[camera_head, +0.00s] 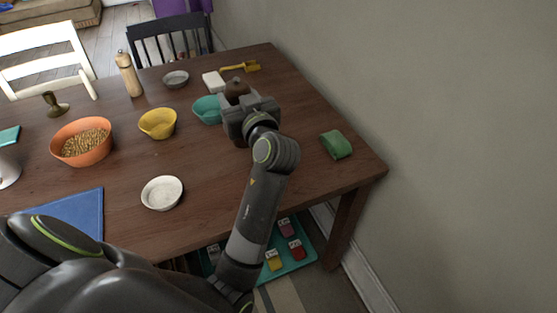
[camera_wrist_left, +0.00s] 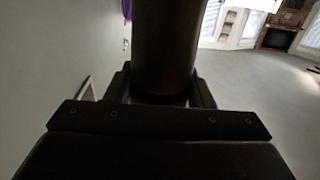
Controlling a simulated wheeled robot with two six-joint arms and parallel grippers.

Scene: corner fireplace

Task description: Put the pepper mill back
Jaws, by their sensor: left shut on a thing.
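My left gripper (camera_head: 238,98) is over the far right part of the wooden table. It is shut on a dark brown, round-topped thing, which looks like the pepper mill (camera_head: 236,85). In the left wrist view, the mill (camera_wrist_left: 165,45) is a dark cylinder between the two fingers. The gripper hides its lower part in the head view, so I cannot tell whether it touches the table. My right gripper is not in view.
Close left of the gripper is a teal bowl (camera_head: 206,110). Behind it are a white block (camera_head: 213,82), a yellow scoop-like thing (camera_head: 241,66) and a grey dish (camera_head: 175,79). Yellow (camera_head: 157,123), orange (camera_head: 82,150) and white bowls (camera_head: 162,193) stand left. A green sponge (camera_head: 336,144) lies right.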

